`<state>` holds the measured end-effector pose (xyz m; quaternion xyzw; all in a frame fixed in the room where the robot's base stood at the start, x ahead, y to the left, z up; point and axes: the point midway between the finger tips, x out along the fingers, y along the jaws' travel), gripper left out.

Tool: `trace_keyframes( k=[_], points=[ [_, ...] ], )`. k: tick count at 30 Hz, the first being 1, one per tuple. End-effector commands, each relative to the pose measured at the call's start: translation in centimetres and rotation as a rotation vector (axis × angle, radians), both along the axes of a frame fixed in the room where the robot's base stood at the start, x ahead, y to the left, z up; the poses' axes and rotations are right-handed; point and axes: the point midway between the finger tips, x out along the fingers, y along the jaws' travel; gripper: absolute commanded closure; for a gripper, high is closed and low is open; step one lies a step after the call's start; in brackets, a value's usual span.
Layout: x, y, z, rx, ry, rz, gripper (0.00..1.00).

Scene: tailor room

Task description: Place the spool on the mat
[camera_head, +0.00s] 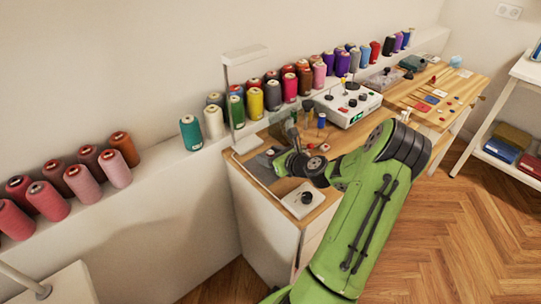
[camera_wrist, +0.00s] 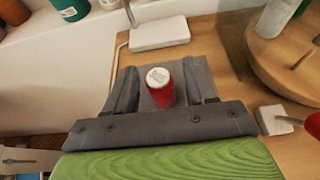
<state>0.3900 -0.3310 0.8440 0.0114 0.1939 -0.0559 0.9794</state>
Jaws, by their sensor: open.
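A red spool (camera_wrist: 161,95) with a white top stands upright between the two dark fingers of my gripper (camera_wrist: 160,72) in the wrist view. The fingers are open, with a visible gap on each side of the spool. The grey mat (camera_wrist: 180,58) lies beneath and behind the spool, and the spool appears to be on it; its base is partly hidden. In the head view, the mat (camera_head: 259,169) shows at the left end of the wooden table, beside my gripper. I cannot make out the red spool there, as my wrist blocks the view.
A lamp base (camera_wrist: 160,34) stands just behind the mat. A round wooden stand (camera_wrist: 262,75) is to the right. A white box with a black knob (camera_head: 303,199) sits at the table's front. A white machine (camera_head: 347,104) stands farther right. Many spools line the wall ledge (camera_head: 165,155).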

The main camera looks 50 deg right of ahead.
Motion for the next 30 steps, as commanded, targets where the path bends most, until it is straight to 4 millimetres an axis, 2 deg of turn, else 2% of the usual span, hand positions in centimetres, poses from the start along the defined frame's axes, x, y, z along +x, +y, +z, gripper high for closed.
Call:
trace_keyframes(
  k=[5, 9, 13, 18, 23, 26, 29, 30],
  points=[
    [-2.9, 0.2, 1.6, 0.001, 0.001, -0.005, 0.45],
    [-6.6, 0.6, 3.1, 0.002, 0.002, -0.007, 0.45],
    [-9.3, 0.9, 4.2, 0.002, 0.001, -0.006, 0.45],
    [-10.9, 1.2, 4.8, 0.000, 0.000, -0.001, 0.45],
    [-10.9, 1.6, 4.8, -0.011, 0.007, 0.014, 0.45],
    [-9.2, 4.1, 5.1, -0.121, 0.078, 0.152, 0.45],
    [-7.0, 9.3, 5.7, -0.371, 0.211, 0.447, 0.45],
    [-6.5, 11.6, 6.0, -0.490, 0.265, 0.584, 0.45]
  ],
)
